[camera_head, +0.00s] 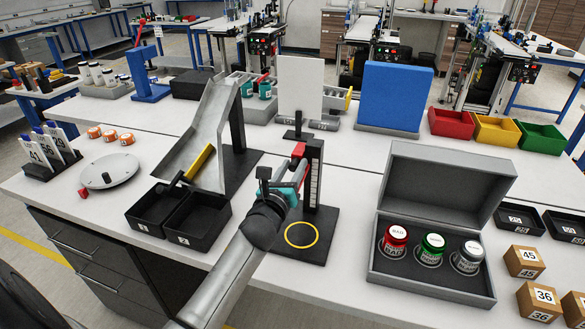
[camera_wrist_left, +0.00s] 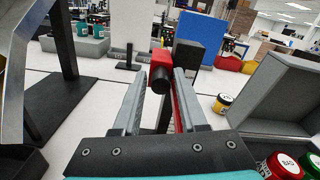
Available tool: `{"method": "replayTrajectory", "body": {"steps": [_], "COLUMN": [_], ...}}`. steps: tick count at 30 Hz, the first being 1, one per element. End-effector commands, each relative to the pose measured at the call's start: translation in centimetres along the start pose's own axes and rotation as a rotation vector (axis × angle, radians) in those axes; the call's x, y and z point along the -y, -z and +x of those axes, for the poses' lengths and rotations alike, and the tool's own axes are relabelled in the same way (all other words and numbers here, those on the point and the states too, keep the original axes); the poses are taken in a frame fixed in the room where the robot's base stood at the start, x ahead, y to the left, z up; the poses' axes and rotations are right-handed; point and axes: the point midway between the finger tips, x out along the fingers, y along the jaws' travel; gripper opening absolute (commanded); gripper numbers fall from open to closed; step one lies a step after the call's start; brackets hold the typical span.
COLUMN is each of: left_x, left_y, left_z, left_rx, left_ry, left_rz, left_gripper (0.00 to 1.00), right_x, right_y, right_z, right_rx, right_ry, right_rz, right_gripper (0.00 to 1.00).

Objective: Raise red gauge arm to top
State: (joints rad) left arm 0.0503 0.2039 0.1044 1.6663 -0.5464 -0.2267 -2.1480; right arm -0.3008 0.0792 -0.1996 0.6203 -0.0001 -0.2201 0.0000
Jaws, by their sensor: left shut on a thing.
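The red gauge arm (camera_head: 299,150) is at the upper part of a black post with a white scale strip (camera_head: 313,178). The post stands on a black base with a yellow ring (camera_head: 301,235). My left gripper (camera_head: 297,168) reaches up to the arm from the front. In the left wrist view, its two grey fingers (camera_wrist_left: 164,85) are closed on the red arm (camera_wrist_left: 160,58), around its dark knob end. Part of the post is hidden behind my gripper. My right gripper is not in view.
Black bins (camera_head: 170,215) and a metal chute (camera_head: 205,130) stand left. A blue panel (camera_head: 394,97) and white panel (camera_head: 300,85) are behind.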

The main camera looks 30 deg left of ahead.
Motion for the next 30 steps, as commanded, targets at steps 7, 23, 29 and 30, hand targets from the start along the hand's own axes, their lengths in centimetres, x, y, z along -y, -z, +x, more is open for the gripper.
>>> {"method": "replayTrajectory", "body": {"steps": [7,23,29,30], "left_x": [0.75,0.52,0.41,0.41], "left_y": [-1.46,-1.25,-1.17,-1.17], "left_z": [0.03,0.02,-0.26,-0.49], "left_rx": [0.009,0.006,0.004,0.004], "left_ry": [0.012,0.007,0.004,0.004], "left_rz": [-0.01,-0.006,-0.003,-0.003], "left_gripper": [0.0,0.57,0.57,0.57], "right_x": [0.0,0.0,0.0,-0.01], "right_y": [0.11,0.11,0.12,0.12], "right_z": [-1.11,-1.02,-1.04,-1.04], "right_rx": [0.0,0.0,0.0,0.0], "right_ry": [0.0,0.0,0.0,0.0], "right_rz": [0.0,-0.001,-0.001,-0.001], "right_gripper": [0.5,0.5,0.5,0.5]}}
